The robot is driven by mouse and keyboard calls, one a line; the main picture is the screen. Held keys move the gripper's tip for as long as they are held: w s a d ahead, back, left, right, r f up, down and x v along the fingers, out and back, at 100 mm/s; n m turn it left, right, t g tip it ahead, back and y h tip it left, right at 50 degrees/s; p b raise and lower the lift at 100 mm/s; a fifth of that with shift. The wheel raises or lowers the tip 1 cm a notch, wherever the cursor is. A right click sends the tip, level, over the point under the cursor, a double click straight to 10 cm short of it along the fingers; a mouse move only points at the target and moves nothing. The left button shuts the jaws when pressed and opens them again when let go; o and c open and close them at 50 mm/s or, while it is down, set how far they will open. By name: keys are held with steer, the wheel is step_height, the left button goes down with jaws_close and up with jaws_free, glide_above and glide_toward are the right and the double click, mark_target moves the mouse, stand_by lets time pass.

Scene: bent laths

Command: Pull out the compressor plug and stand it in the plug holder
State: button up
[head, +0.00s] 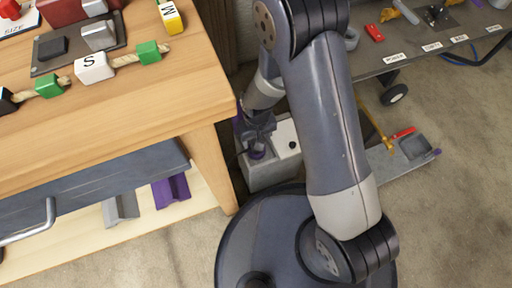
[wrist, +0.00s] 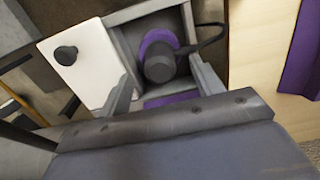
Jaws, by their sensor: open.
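A dark grey round plug (wrist: 160,66) with a black cord running off to the right sits on a purple ring (wrist: 152,45) inside a grey square recess, seen from above in the wrist view. The recess is in a grey box (head: 262,176) with a white panel (head: 283,130) bearing a black knob. My gripper (wrist: 163,95) is open, its two grey fingers apart on the left and right of the plug, not closed on it. In the head view my gripper (head: 257,138) is over the box and partly hides the recess. I cannot tell which purple part, if any, is the plug holder.
A wooden workbench (head: 165,100) with lettered blocks stands close on the left, its leg beside the box. A grey table (head: 420,50) with labels is at the right. A low grey tray (head: 413,147) lies on the floor to the right. Carpet is clear farther right.

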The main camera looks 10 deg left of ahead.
step_height(320, 180, down, 4)
steer(key=shift+f+b, duration=0.15)
steer(key=shift+b, duration=1.1)
steer(key=shift+c, duration=0.3)
steer(key=c, duration=1.3)
steer(key=shift+o, duration=0.2)
steer(key=shift+r, duration=0.25)
steer(key=shift+r+p, duration=2.15)
steer(key=shift+r, duration=0.7)
steer(key=shift+r, duration=0.1)
